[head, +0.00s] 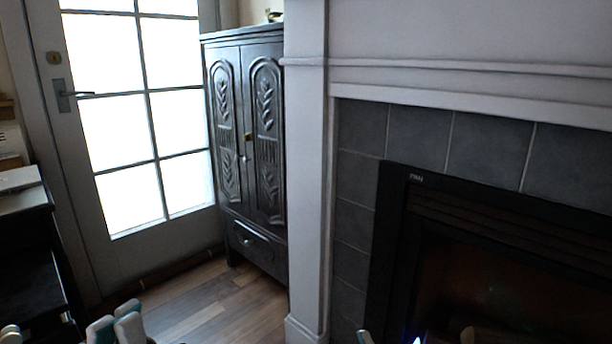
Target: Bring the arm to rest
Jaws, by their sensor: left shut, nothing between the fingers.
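My left gripper (116,325) shows at the bottom left of the head view, cut off by the lower edge. Its two pale fingers with teal parts stand close together, shut, with nothing held. It appears in front of the wooden floor.
A dark carved cabinet (246,140) stands beside a glazed door (122,115). A white fireplace surround (306,170) with grey tiles and a black firebox (500,255) fills the right. Dark furniture (35,260) stands at the left edge. Some wooden floor (215,305) is bare.

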